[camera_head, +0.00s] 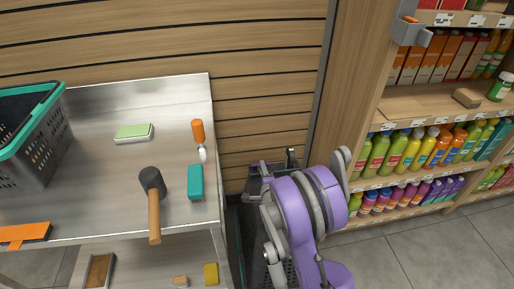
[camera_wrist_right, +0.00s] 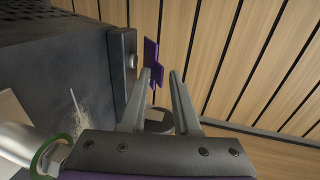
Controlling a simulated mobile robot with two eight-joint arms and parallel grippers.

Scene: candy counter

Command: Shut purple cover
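A flat purple piece (camera_wrist_right: 151,62), which may be the purple cover, shows in the right wrist view just beyond my fingertips, near a dark grey box. Whether it is open or shut cannot be told. I cannot make out a purple cover in the head view. My right gripper (camera_wrist_right: 163,78) is open, its two fingers apart with no object clearly held between them. In the head view my right gripper (camera_head: 277,166) is near the slatted wall, right of the steel table; my purple arm hides part of that area. My left gripper is not in view.
The steel table (camera_head: 95,110) holds a basket (camera_head: 40,150), a green sponge (camera_head: 134,132), a hammer (camera_head: 153,200), a teal block (camera_head: 195,182) and an orange-handled tool (camera_head: 198,131). Bottle shelves (camera_head: 400,182) stand at right. The dark box (camera_wrist_right: 60,65) is close left of my right gripper.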

